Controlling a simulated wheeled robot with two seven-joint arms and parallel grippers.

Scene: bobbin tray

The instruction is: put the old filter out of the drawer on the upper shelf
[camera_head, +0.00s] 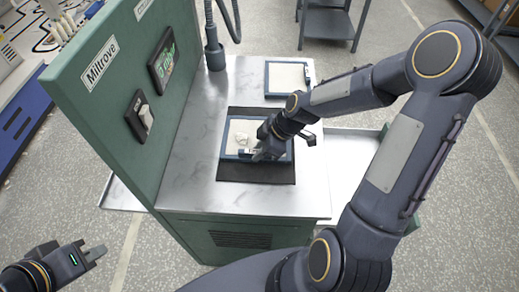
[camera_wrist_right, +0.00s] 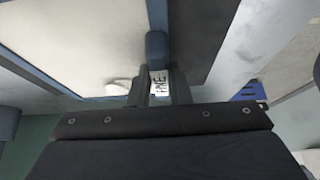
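A shallow blue-rimmed tray (camera_head: 226,137) with a pale floor lies on a black mat (camera_head: 257,173) on the steel worktop. A small white lump (camera_head: 241,138) sits in it; a white thing (camera_wrist_right: 118,88) also shows in the right wrist view. My right gripper (camera_head: 260,155) is at the tray's near rim. In the wrist view its two fingers (camera_wrist_right: 160,88) are close together on either side of a blue tab (camera_wrist_right: 157,46) with a white label reading "FINE" (camera_wrist_right: 159,84). My left gripper (camera_head: 90,252) is low at the left, away from the worktop; its finger gap is unclear. I see no clear drawer, filter or upper shelf.
A second blue-rimmed tray (camera_head: 287,78) lies at the back of the worktop. A green panel (camera_head: 100,95) marked Miltrove, with a switch and display, stands along the left. A grey post (camera_head: 214,50) rises behind. A steel side shelf (camera_head: 345,160) juts out right.

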